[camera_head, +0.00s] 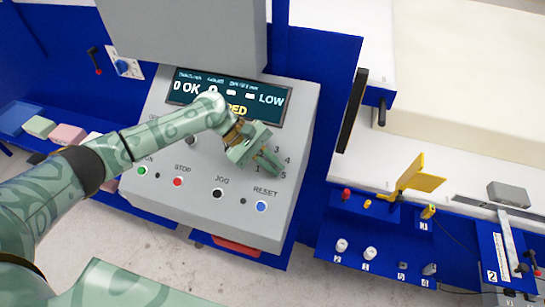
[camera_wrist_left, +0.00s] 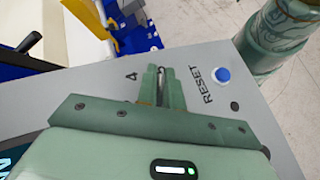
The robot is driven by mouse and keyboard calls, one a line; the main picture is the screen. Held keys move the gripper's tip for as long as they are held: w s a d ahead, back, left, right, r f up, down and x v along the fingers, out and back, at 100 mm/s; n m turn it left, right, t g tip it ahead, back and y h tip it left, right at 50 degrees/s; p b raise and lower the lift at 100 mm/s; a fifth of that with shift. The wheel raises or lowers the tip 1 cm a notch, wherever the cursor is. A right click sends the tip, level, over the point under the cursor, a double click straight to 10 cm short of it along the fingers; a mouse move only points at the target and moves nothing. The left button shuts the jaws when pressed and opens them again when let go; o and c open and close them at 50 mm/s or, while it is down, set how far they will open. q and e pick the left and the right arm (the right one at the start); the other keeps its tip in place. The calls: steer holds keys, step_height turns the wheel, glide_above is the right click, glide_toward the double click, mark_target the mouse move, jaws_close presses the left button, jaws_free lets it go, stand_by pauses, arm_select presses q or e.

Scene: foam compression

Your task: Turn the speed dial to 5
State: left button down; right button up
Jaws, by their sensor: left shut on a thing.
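My left gripper (camera_head: 268,163) reaches down onto the sloped grey control panel (camera_head: 225,205), among the printed speed numbers. The numbers 1, 3, 4 and 5 show around its fingers; 4 (camera_head: 287,160) and 5 (camera_head: 283,175) lie just to their right. In the left wrist view the fingers (camera_wrist_left: 161,78) are close together, between the number 4 (camera_wrist_left: 131,77) and the RESET label. The speed dial is hidden by the fingers, which are shut on it; its pointer cannot be read. My right gripper is out of view.
A dark display (camera_head: 228,97) above reads OK and LOW, partly covered by my arm. The red STOP (camera_head: 178,182), black JOG (camera_head: 217,194) and blue RESET (camera_head: 261,207) buttons line the panel's lower part. A yellow bracket (camera_head: 420,178) stands at right.

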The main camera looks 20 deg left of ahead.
arm_select(q)
steer(key=shift+s+a+f+m+g+y, duration=0.1)
steer(key=shift+f+m+g+y, duration=0.2)
steer(key=shift+y, duration=0.1)
steer(key=c, duration=1.5)
jaws_free()
steer(key=shift+s+a, duration=0.1)
steer(key=shift+w+r, duration=0.15)
steer(key=shift+w, duration=0.2)
steer(key=shift+a+r, duration=0.2)
steer(key=shift+r, duration=0.1)
steer(key=v, duration=1.5)
steer(key=shift+a, duration=0.3)
steer(key=shift+s, duration=0.1)
